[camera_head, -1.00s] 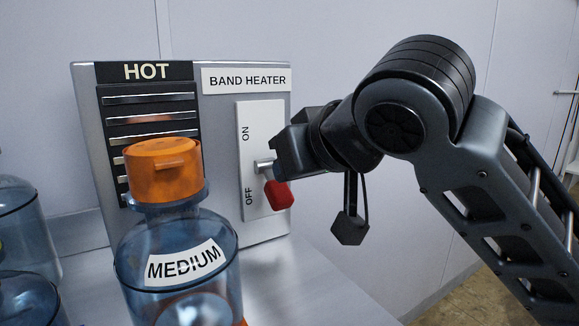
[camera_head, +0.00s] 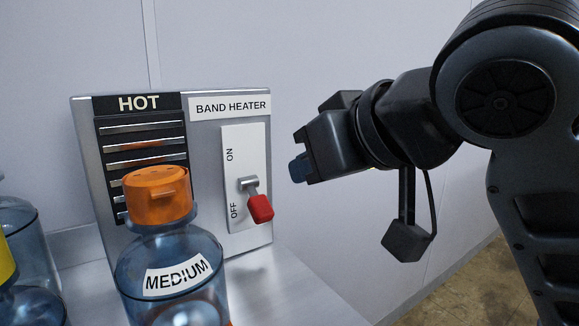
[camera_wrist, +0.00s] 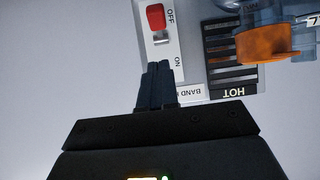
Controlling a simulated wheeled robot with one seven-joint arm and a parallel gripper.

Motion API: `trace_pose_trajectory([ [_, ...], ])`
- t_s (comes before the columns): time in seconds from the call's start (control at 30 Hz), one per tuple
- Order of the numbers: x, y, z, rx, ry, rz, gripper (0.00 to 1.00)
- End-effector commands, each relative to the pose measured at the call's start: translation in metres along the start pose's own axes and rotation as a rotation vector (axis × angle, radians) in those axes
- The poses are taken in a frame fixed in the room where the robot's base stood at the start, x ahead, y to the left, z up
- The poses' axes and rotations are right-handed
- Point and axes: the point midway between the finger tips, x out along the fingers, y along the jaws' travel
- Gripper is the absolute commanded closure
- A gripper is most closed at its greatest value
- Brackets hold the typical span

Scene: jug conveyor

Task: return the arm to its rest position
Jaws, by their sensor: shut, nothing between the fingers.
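My gripper (camera_head: 299,168) is shut and empty, in the air to the right of the band heater panel (camera_head: 198,200) and apart from it. In the wrist view its closed fingers (camera_wrist: 156,82) point toward the heater switch (camera_wrist: 161,50). The switch plate (camera_head: 243,160) is white, marked ON at the top and OFF at the bottom. Its red-tipped lever (camera_head: 260,207) hangs down at the OFF side. My arm reaches in from the right edge of the head view.
A blue jug (camera_head: 172,262) marked MEDIUM, with an orange cap (camera_head: 157,195), stands in front of the panel's left part. More blue jugs (camera_head: 28,245) stand at the far left. The metal counter (camera_head: 300,290) is bare at right. A plain wall stands behind.

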Motion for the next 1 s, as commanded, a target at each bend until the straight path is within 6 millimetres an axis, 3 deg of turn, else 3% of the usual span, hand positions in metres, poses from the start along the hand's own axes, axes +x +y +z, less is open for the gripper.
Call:
trace_pose_trajectory([
  [0.2, -0.015, 0.000, 0.003, 0.000, -0.001, 0.000, 1.00],
  [0.57, -0.017, 0.000, 0.002, 0.000, -0.001, 0.000, 1.00],
  [1.0, -0.050, 0.000, -0.055, 0.000, -0.001, 0.000, 1.00],
])
